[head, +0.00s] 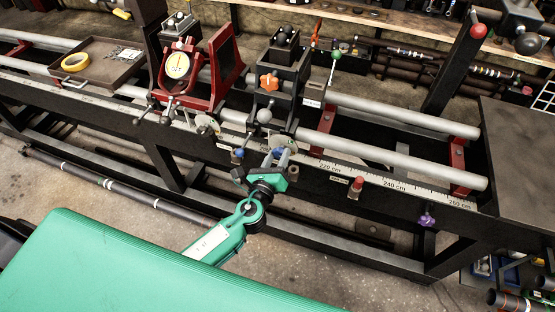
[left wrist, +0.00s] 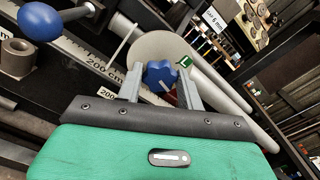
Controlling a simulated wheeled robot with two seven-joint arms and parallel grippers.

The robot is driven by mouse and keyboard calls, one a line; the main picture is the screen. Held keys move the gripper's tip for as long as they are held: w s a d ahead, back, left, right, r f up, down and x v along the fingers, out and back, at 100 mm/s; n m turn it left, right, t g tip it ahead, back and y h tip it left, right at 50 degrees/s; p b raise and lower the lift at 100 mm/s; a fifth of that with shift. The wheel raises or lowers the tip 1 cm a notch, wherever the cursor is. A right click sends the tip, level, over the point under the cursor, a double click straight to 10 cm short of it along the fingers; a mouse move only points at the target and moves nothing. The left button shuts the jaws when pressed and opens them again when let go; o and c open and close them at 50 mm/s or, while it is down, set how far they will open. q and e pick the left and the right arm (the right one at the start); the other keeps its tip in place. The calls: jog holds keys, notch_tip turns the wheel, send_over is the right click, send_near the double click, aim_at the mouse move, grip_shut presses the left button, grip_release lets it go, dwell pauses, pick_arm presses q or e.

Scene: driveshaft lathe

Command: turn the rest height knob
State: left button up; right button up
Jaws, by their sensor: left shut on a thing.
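A blue lobed knob (left wrist: 158,76) with a pale mark sits in front of a round pale disc (left wrist: 150,46) in the left wrist view. My left gripper (left wrist: 161,84) has one grey finger on each side of this knob and is shut on it. In the head view my left gripper (head: 280,157) is at the front rail, below the black rest (head: 287,85). There the knob is mostly hidden by the fingers. An orange lobed knob (head: 268,82) is on the face of the black rest. My right gripper is not in view.
A blue ball handle (left wrist: 41,22) is close to the left of the gripper. A scale strip (head: 345,171) runs along the front rail. A red rest (head: 214,72) with a dial gauge (head: 178,66) stands left. A purple knob (head: 427,220) is lower right.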

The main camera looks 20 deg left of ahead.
pick_arm(q)
jog(key=n+b, duration=0.1)
jog(key=n, duration=0.2)
jog(key=shift+f, duration=0.15)
jog(key=n+b, duration=0.2)
jog(key=n, duration=0.3)
jog(key=shift+b, duration=0.35)
jog(key=n, duration=0.2)
jog(key=shift+a+n, duration=0.1)
jog(key=shift+n, duration=0.2)
jog(key=shift+n+b, duration=0.35)
jog(key=shift+n, duration=0.75)
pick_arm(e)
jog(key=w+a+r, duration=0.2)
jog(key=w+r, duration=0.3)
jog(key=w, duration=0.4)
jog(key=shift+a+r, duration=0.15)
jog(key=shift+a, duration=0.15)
pick_arm(q)
jog(key=o, duration=1)
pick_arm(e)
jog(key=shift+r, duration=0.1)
pick_arm(q)
jog(key=shift+s, duration=0.1)
